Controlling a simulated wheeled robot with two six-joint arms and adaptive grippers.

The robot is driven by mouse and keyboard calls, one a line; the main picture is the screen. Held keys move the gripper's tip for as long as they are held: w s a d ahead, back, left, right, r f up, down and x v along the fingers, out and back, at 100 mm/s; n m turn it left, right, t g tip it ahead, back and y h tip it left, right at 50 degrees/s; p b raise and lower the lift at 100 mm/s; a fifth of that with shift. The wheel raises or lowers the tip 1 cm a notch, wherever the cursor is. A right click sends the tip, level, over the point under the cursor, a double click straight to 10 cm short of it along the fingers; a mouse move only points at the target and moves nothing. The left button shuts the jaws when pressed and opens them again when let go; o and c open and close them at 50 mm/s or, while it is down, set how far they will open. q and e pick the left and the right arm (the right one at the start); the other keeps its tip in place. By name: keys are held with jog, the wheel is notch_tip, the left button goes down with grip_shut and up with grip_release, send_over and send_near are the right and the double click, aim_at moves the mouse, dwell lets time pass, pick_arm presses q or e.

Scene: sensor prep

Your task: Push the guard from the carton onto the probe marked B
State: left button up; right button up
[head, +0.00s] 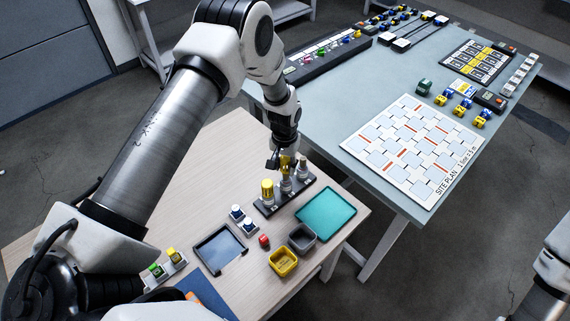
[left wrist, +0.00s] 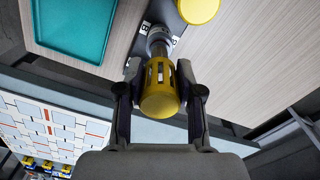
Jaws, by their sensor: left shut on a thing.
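My left gripper (head: 287,156) is shut on a yellow slotted guard (left wrist: 160,92), its fingers on either side. In the left wrist view the guard's far end meets a silver probe (left wrist: 158,42) standing in the dark rack (head: 268,208). They look in line; how far the guard sits over the probe I cannot tell. My right gripper is out of view.
A teal tray (head: 326,214) lies right of the rack. The blue-grey table (head: 330,120) behind holds a site plan (head: 412,150). The wooden top's back left is clear.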

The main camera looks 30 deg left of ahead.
aim_at(285, 175)
pick_arm(q)
jog(key=shift+f, duration=0.15)
dwell(0.4)
jog(key=shift+f+b, duration=0.7)
jog(key=shift+f, duration=0.15)
jog(key=shift+f, duration=0.2)
jog(key=shift+f+b, duration=0.85)
jog(key=shift+f, duration=0.15)
jog(key=shift+f, duration=0.3)
dwell(0.5)
grip_shut()
jog(key=o, duration=1.4)
grip_release()
jog(key=shift+r+p, duration=0.3)
jog(key=shift+r, duration=0.45)
